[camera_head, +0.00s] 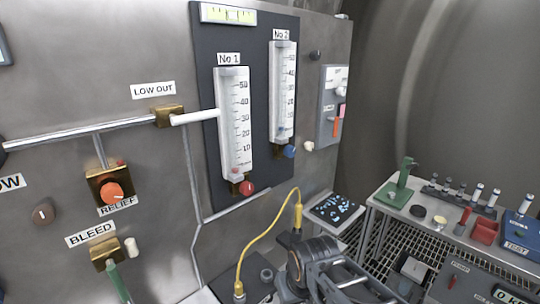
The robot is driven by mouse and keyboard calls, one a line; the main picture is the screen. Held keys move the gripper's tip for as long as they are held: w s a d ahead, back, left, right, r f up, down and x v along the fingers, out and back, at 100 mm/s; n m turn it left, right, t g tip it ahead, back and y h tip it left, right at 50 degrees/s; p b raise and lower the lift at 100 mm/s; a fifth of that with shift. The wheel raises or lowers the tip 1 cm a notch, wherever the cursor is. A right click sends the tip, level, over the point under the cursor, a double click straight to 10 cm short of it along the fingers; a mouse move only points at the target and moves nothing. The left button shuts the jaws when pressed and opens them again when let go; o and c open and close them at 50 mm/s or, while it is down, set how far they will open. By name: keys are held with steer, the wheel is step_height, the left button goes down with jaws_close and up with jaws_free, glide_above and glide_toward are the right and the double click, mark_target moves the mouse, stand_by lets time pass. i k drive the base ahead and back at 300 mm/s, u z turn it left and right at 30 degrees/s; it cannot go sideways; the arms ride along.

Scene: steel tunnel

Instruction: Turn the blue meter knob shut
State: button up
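The blue knob (289,151) sits at the foot of the flow meter marked No 2 (283,93), on the dark panel (260,50) on the wall. It shows small and at an angle, so I cannot tell how far it is turned. A red knob (246,188) sits at the foot of the meter marked No 1 (234,120), left of and lower than the blue one. A grey jointed part, which looks like my arm, shows at the bottom centre, below and apart from both knobs. I cannot make out gripper fingers on it.
A yellow cable (265,235) loops up in front of the wall below the meters. A white lever (195,117) sticks out at LOW OUT, across the No 1 meter's edge. A bench (440,233) with a green stand (400,188) and vials is at right. Space before the blue knob looks clear.

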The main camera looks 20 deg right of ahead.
mark_target(289, 150)
steer(key=u, duration=2.15)
steer(key=k, duration=1)
steer(key=z, duration=1.05)
steer(key=i, duration=0.5)
steer(key=u, duration=0.05)
